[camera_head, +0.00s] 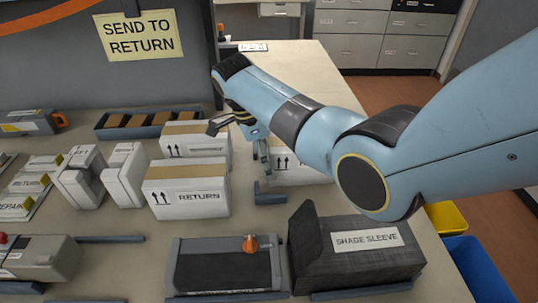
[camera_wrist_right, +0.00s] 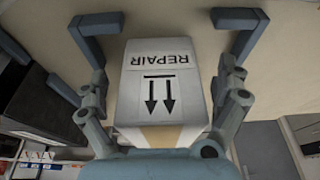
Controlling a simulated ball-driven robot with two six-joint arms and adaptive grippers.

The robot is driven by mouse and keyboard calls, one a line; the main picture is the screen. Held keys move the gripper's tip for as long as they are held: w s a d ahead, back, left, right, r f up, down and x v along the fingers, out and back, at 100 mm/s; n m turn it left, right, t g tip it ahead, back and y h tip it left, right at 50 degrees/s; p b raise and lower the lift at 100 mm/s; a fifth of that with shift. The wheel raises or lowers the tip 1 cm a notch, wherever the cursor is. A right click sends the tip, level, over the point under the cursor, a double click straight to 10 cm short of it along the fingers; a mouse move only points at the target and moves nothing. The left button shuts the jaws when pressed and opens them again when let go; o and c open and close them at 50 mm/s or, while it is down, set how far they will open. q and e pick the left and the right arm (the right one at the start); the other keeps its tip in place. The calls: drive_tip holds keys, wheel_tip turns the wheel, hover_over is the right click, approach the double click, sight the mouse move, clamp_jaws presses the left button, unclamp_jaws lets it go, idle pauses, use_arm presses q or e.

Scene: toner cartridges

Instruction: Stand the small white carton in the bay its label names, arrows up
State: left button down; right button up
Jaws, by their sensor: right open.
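The small white carton (camera_head: 300,178) stands on the table, partly hidden behind my right arm in the head view. Its printed arrows point up there. In the right wrist view, the carton (camera_wrist_right: 140,95) shows a REPAIR label, and its arrows point toward its taped end. My left gripper is out of view.
Two white cartons, the nearer marked RETURN (camera_head: 198,198), stand close on the left. A dark SHADE SLEEVE box (camera_head: 330,268) and a dark cartridge (camera_head: 205,265) with an orange knob lie in front. A sign reading SEND TO RETURN (camera_head: 140,35) hangs behind.

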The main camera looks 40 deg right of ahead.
drive_tip(key=v, duration=1.2)
idle(0.4)
